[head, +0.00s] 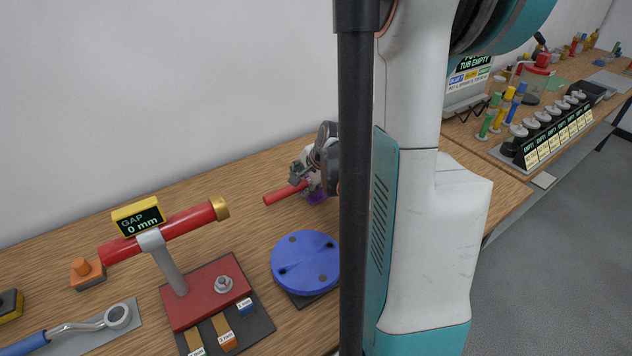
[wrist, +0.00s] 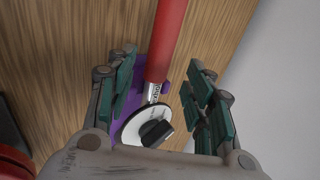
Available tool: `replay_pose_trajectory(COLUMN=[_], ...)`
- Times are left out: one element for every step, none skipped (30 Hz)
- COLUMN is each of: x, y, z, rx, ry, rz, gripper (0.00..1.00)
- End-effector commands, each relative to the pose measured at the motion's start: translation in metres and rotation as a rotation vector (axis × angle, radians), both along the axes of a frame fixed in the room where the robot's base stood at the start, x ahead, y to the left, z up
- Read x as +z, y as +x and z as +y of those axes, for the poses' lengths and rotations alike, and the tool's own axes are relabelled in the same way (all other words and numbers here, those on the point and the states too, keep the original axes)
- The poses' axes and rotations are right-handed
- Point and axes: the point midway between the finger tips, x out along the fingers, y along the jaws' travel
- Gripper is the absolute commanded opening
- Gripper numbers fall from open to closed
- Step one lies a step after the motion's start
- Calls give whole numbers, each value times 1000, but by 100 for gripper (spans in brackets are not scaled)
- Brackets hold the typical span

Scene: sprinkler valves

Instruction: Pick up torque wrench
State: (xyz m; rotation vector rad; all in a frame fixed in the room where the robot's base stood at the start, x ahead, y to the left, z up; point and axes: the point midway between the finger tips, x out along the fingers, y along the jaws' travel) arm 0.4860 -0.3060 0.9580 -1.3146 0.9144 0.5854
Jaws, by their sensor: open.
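The torque wrench appears to be the tool with a red handle (wrist: 168,40), a short silver neck and a white dial head with a black knob (wrist: 157,132). It lies over a purple holder (wrist: 124,130). In the head view its red handle (head: 284,194) sticks out to the left from under my gripper (head: 312,174). My gripper is open in the wrist view (wrist: 161,68). Its green-padded fingers stand on either side of the handle and neck, with gaps at both sides. The head view hides most of the wrench behind my gripper and arm.
A blue round plate (head: 305,262) sits in front of my gripper. Left of it is a red fixture base (head: 207,290) with a raised red bar and a "GAP 0 mm" display (head: 138,216). A blue-handled ring tool (head: 72,329) lies at lower left. The wall is behind.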

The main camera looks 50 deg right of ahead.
Motion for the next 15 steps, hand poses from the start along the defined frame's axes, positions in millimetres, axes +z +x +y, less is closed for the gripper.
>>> replay_pose_trajectory(x=[-8,-13,-18,-23,-27,-31,-34,-37,-39,-40,-40,-40,-40,-39,-39], y=[3,4,6,8,10,14,16,18,20,21,21,21,21,21,21], z=[-2,-3,-4,-6,-7,-7,-8,-8,-9,-9,-9,-9,-9,-9,-9], rx=[0,0,0,0,0,1,1,1,0,0,0,0,0,0,0], ry=[0,0,0,0,0,-1,-1,-1,0,0,0,0,0,0,0], rz=[0,0,0,0,0,0,0,0,0,0,0,0,0,0,0], gripper=[48,48,48,48,48,48,48,48,48,48,48,48,48,48,48])
